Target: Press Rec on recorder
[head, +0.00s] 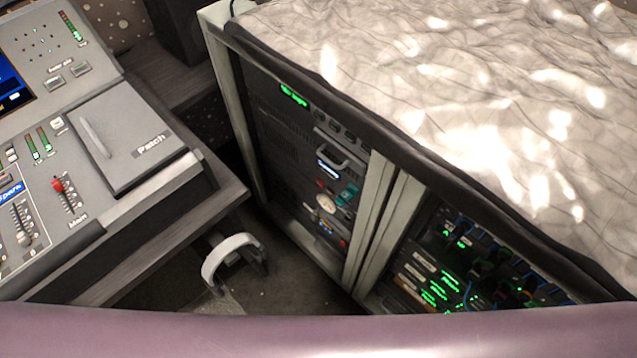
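A rack cabinet (236,120) stands at the centre, with several devices behind its pale frame. Its upper left bay has a unit with a small green lit display (294,96) and a row of small dark buttons below it to the right. Lower in that bay are a unit with a handle and a pale lit display (328,169), and a round white dial (326,203). I cannot tell which unit is the recorder, and no Rec label is readable. Neither gripper can be made out.
A mixing console (122,215) with faders and a "Patch" cover stands on a desk at the left. A crumpled pale sheet (480,90) covers the cabinet top. A white curved piece (232,248) sits low between desk and cabinet. A pinkish surface crosses the bottom edge.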

